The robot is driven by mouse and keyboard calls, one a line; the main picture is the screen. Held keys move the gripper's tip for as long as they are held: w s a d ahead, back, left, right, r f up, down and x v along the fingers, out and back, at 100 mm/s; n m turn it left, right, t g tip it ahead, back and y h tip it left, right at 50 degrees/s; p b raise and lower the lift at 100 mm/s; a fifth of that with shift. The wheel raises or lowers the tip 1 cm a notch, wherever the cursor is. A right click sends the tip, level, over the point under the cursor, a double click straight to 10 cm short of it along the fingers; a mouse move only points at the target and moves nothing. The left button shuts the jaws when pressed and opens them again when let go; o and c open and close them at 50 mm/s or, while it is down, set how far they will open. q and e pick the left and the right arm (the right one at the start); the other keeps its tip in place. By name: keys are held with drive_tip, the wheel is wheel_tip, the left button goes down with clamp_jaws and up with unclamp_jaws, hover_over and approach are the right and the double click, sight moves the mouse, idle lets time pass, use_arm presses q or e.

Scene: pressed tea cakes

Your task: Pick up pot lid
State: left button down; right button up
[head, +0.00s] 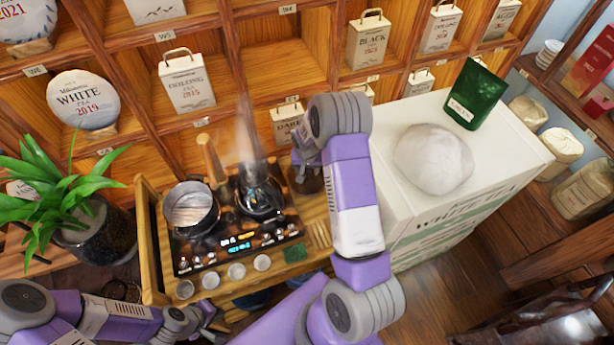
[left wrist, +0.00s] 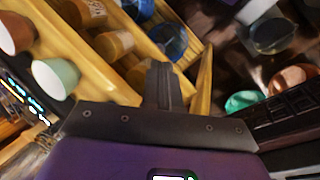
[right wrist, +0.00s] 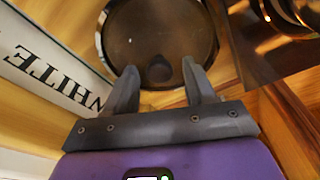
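The pot lid (right wrist: 158,38) is a round, dark brown, glassy disc with a dark knob, in the right wrist view. In the head view it is a dark shape (head: 308,180) at the right end of the wooden stand, partly hidden by my right arm. My right gripper (right wrist: 160,72) is open, its fingers apart on either side of the knob; I cannot tell whether they touch it. A pot (head: 191,212) stands uncovered on the left of the stove. My left gripper (left wrist: 165,82) looks shut and empty, low at the left in the head view (head: 222,318).
The black stove (head: 240,243) has a steaming glass vessel (head: 260,197) just left of the lid. Small cups (head: 236,271) line the stand's front. A white tea box (head: 393,185) bounds the lid's right side. A potted plant (head: 95,235) stands at left.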

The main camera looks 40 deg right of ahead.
clamp_jaws()
drive_tip(key=shift+r, duration=0.1)
